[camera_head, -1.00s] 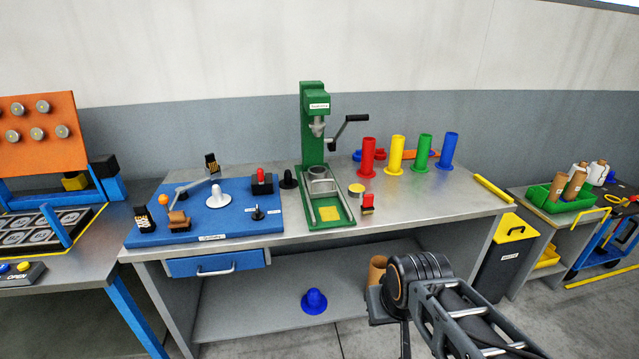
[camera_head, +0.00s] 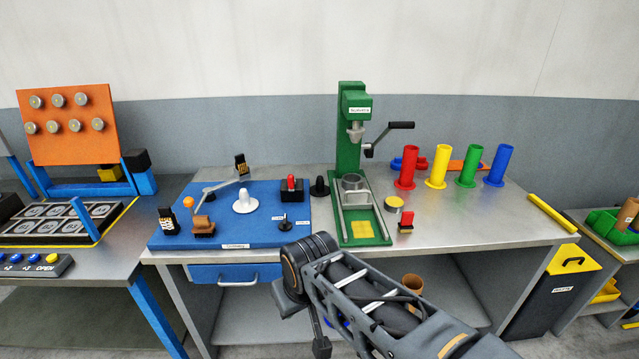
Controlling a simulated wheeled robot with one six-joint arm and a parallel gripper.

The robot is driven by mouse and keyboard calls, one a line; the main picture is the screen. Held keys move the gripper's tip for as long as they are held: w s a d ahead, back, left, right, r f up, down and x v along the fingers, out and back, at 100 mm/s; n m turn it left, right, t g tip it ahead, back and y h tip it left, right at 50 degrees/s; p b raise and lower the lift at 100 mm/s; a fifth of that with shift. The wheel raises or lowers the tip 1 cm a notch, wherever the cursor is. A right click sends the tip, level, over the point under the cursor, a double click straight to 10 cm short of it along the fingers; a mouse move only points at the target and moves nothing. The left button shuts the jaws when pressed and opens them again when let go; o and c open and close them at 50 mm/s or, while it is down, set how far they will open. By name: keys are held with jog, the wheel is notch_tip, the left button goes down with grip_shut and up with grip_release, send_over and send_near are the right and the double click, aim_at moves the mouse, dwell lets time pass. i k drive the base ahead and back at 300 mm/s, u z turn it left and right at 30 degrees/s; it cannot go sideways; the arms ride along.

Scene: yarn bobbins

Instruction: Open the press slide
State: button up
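The green press (camera_head: 350,130) stands at the back of the metal workbench, with its crank handle (camera_head: 398,126) out to the right. The press slide (camera_head: 352,183), a grey metal ring-shaped cup with a bar frame, sits at the back of the green base under the ram. The front of the base, with a yellow square (camera_head: 362,228), is uncovered. My gripper (camera_head: 320,342) is low in front of the bench, near the bottom edge and apart from the press. It is small and dark, and its fingers cannot be made out.
A blue board with small fixtures (camera_head: 270,205) lies left of the press. Red, yellow, green and blue tubes (camera_head: 467,167) stand farther right. A brown tube (camera_head: 413,284) shows behind my arm.

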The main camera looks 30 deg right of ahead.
aim_at(354, 187)
jog(key=z, duration=0.15)
jog(key=i, duration=1.1)
jog(key=z, duration=0.65)
